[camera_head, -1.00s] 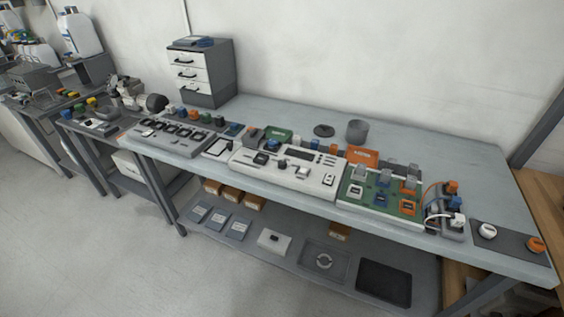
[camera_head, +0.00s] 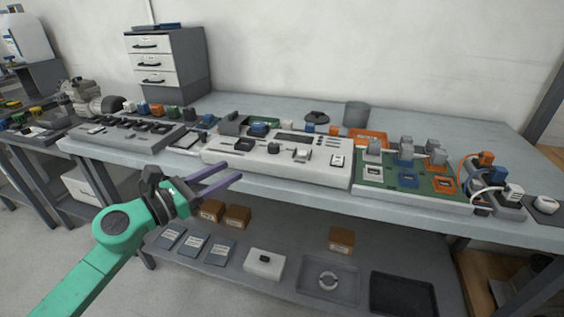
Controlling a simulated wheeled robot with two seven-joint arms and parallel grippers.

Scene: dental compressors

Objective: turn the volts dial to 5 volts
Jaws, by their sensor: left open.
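A white control panel (camera_head: 318,168) lies on the workbench in the middle of the head view. My left gripper (camera_head: 229,178) has two purple fingers, open and empty, pointing right. It is in front of the bench's front edge, below and left of the panel, apart from it. My right gripper is not in view.
A green circuit board (camera_head: 381,185) with grey, blue and orange parts lies right of the panel. A dark grey module strip (camera_head: 130,141) is left. A drawer cabinet (camera_head: 165,64) and grey cup (camera_head: 356,114) stand behind. The lower shelf holds boxes and trays.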

